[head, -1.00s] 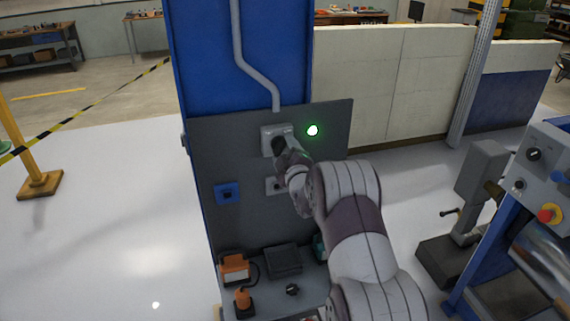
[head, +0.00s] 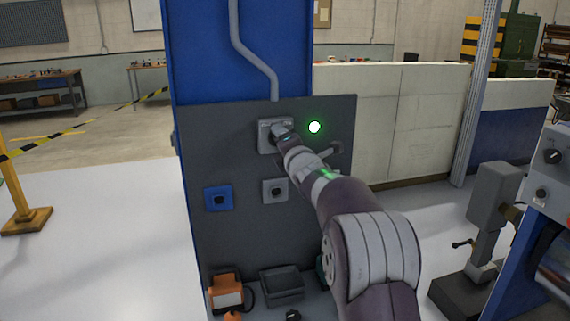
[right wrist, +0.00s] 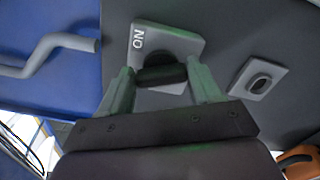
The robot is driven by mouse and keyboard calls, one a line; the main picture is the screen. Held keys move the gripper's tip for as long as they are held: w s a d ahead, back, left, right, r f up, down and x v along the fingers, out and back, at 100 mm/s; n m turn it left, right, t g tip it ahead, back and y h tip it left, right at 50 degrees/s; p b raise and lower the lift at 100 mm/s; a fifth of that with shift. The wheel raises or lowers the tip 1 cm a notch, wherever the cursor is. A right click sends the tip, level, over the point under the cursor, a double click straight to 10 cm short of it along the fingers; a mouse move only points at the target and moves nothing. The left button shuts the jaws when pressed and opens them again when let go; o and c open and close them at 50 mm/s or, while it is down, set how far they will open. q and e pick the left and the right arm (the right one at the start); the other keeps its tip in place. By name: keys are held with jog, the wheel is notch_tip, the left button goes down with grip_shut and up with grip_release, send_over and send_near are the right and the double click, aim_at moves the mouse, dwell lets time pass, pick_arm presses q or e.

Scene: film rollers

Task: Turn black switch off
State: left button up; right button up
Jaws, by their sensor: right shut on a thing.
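The black switch (right wrist: 162,76) is a dark knob on a light grey plate marked "ON" (right wrist: 138,40) in the right wrist view. In the head view its plate (head: 264,136) sits high on the dark grey panel (head: 240,160), below a conduit pipe. My right gripper (head: 281,132) is at that plate and hides the knob there. In the right wrist view its fingers (right wrist: 160,80) stand on both sides of the knob, shut on it. A green light (head: 314,127) glows just right of the switch. My left gripper is not in view.
Lower on the panel are a blue-plated switch (head: 218,198) and a grey-plated one (head: 275,190). An orange device (head: 226,292) and a dark bin (head: 282,287) rest at the panel's foot. A machine (head: 545,210) stands at right.

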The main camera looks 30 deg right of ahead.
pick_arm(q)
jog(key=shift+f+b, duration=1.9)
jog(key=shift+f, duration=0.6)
pick_arm(e)
jog(key=shift+a+f+n, duration=0.1)
jog(key=shift+f+n, duration=0.1)
jog(key=shift+n, duration=0.8)
jog(key=shift+f+n, duration=0.15)
jog(key=shift+n, duration=0.85)
jog(key=o, duration=0.9)
jog(key=shift+r, duration=0.1)
jog(key=shift+o, duration=0.8)
jog(key=shift+r, duration=0.2)
jog(key=shift+s, duration=0.1)
